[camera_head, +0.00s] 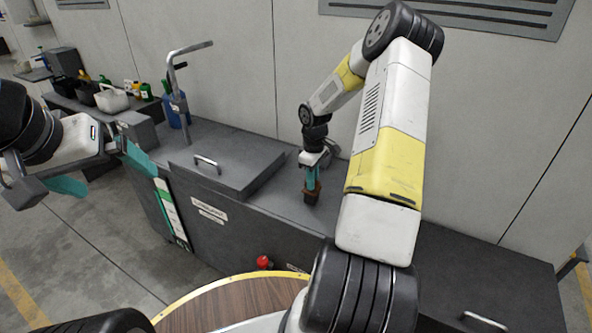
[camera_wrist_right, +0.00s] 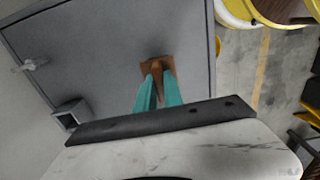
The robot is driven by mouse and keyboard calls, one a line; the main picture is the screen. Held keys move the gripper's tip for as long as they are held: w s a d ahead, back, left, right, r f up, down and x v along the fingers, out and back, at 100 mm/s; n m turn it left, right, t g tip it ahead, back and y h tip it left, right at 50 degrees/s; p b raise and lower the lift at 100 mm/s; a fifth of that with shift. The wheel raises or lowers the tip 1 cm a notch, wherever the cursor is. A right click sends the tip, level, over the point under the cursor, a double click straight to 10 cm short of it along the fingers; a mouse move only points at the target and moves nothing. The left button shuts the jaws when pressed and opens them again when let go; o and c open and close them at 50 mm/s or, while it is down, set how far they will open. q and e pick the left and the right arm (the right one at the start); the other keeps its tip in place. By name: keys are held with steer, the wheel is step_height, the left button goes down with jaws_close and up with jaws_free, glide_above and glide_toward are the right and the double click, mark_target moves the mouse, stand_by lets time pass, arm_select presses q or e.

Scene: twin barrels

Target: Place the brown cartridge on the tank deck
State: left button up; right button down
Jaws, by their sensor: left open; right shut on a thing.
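The brown cartridge (camera_head: 312,196) is at the grey tank deck (camera_head: 279,192), right of the raised lid. My right gripper (camera_head: 312,178) points down from above and is shut on the cartridge's upper part. In the right wrist view the brown cartridge (camera_wrist_right: 158,66) sits between the teal fingertips of my right gripper (camera_wrist_right: 158,88), with the grey deck behind it. I cannot tell whether its base touches the deck. My left gripper (camera_head: 102,172) is open and empty, out to the left of the tank, with its teal fingers wide apart.
A grey lid with a handle (camera_head: 208,164) covers the deck's left part, and a hand pump (camera_head: 179,95) stands behind it. A red knob (camera_head: 264,262) is on the tank's front. Bottles and a light basket (camera_head: 112,101) stand on a bench at back left. A wall closes the back.

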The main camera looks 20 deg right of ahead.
steer(key=shift+f, duration=0.6)
steer(key=shift+f, duration=0.15)
steer(key=c, duration=1.5)
jaws_free()
steer(key=shift+o, duration=0.2)
